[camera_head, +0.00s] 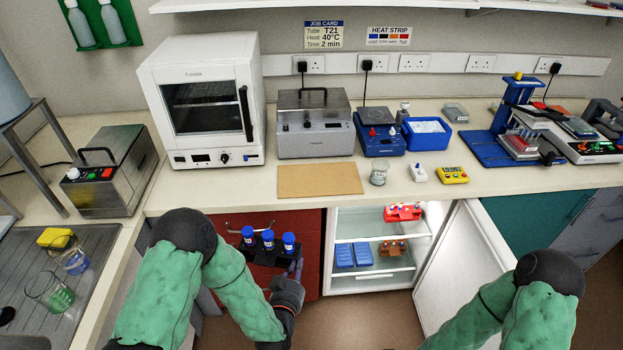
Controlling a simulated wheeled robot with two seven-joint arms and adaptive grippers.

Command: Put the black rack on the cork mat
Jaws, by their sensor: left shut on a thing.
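The black rack (266,256) carries blue-capped tubes and is held in the air in front of the red drawer front, below the counter's front edge. My left gripper (296,270) is shut on the black rack at its right end; the fingers are partly hidden by the rack and my arm. The cork mat (320,179) lies flat and bare on the counter, in front of the grey lidded bath, above and to the right of the rack in the picture. My right arm shows at the lower right, but its gripper is out of the picture.
The fridge (377,284) stands open below the counter, with a red rack (402,212) and blue boxes inside. Its door (463,265) swings out to the right. A white oven (205,100) stands left.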

